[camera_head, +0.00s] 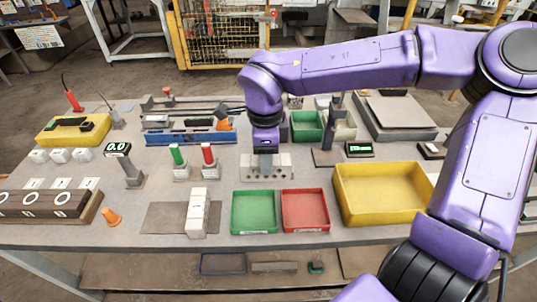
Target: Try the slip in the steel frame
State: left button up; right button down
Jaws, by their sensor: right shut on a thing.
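My right gripper (265,151) points straight down over a pale grey steel block with round openings (252,170) near the middle of the table. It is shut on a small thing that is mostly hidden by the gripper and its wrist. I cannot tell whether that thing is inside the block, touching it or just above it. My left gripper is not in view.
A green tray (254,229), a red tray (305,228) and a large yellow bin (380,213) line the front. A small display post (131,173) stands further left.

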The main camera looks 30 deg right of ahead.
jog(key=shift+s+a+r, duration=0.25)
jog(key=shift+s+a, duration=0.15)
jog(key=shift+s, duration=0.05)
jog(key=shift+s+a, duration=0.15)
jog(key=shift+s, duration=0.1)
jog(key=shift+a+f+b, duration=0.1)
jog(key=shift+f+b, duration=1.3)
jog(key=shift+f, duration=1)
jog(key=shift+s, duration=0.1)
